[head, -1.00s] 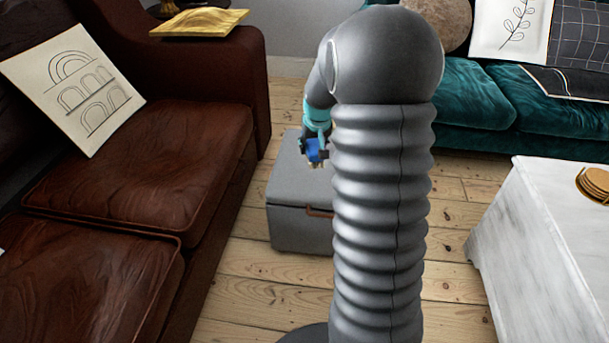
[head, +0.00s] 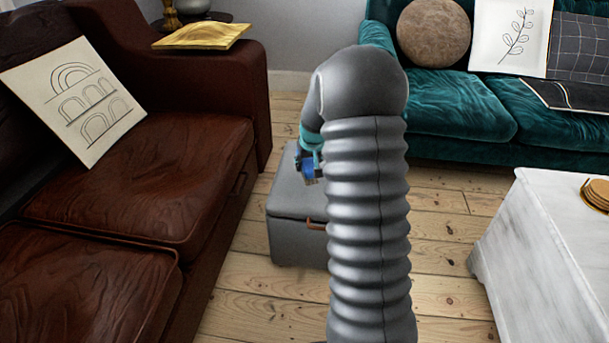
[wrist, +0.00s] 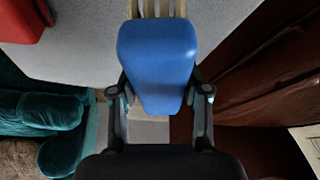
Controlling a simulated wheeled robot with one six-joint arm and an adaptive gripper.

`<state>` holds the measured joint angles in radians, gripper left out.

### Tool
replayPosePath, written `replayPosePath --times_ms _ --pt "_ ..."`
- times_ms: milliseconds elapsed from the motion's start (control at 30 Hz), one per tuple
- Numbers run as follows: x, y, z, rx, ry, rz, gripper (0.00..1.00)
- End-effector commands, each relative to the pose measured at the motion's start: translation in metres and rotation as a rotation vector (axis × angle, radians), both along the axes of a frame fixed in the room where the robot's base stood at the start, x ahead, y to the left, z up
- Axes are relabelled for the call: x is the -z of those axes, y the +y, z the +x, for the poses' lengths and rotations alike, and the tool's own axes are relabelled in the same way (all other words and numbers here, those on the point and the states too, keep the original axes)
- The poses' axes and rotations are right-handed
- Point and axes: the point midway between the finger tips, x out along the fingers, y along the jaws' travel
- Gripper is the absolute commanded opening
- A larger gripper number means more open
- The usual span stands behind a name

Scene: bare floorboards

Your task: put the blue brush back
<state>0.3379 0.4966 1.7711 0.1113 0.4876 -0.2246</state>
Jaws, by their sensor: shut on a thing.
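The blue brush (wrist: 157,60) is between the two fingers of my gripper (wrist: 160,92), which is shut on it. Its pale bristle end points to the top of the wrist view, over a grey surface. In the head view the brush (head: 308,173) is a small blue patch below my gripper (head: 310,160), in front of or above the grey box (head: 290,240). My arm hides the right part of the box, and I cannot tell if the brush touches it.
A red thing (wrist: 22,18) lies on the grey surface in the wrist view. A brown leather sofa (head: 150,170) stands at left, a teal sofa (head: 450,100) behind, and a white table (head: 560,250) at right. Floorboards are bare between box and table.

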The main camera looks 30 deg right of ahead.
Motion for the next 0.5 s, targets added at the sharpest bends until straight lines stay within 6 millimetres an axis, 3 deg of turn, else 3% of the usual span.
replayPosePath --times_ms 267,500 --pt "0.014 0.007 0.007 0.000 0.000 -0.001 0.14" --pt "0.045 0.007 0.007 0.002 0.001 0.001 0.14"
